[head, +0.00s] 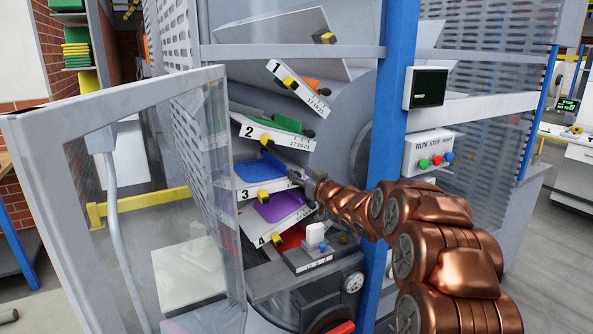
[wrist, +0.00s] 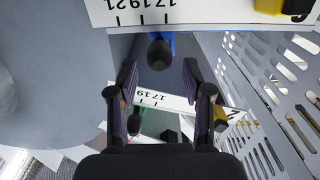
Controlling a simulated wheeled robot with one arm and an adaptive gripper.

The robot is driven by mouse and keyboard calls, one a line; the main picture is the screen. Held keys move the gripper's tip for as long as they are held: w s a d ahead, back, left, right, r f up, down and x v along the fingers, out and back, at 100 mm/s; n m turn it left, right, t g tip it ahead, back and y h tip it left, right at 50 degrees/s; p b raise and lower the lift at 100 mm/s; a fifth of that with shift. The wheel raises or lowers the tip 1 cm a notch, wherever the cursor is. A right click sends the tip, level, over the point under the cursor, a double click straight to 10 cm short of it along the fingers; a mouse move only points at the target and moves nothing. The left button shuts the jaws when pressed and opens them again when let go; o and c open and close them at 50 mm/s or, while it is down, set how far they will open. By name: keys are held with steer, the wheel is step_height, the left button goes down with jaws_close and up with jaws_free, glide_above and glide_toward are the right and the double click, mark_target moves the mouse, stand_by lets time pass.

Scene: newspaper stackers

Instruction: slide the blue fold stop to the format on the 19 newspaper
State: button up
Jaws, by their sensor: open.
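The blue fold stop (head: 262,168) lies on the tray plate marked 3 (head: 270,190), with its dark knob at the right end. In the wrist view the dark knob (wrist: 159,55) has a bit of blue behind it, below an upside-down scale (wrist: 140,15) reading 17, 19, 21. The knob appears between the 17 and 19 ticks, nearer 17. My gripper (head: 300,178) is at the right end of that tray. In the wrist view its open fingers (wrist: 160,75) stand either side of the knob's line; contact cannot be told. I cannot identify a newspaper marked 19.
The green stop (head: 280,122) is above and the purple stop (head: 280,206) below, close to my gripper. A perforated guard (wrist: 270,90) is on the wrist view's right. A blue post (head: 392,110) stands beside my arm. A framed clear door (head: 110,90) hangs open at left.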

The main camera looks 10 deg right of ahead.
steer(key=shift+p+x, duration=0.35)
steer(key=shift+x, duration=1.1)
steer(key=shift+c, duration=0.3)
jaws_close()
steer(key=shift+f, duration=0.1)
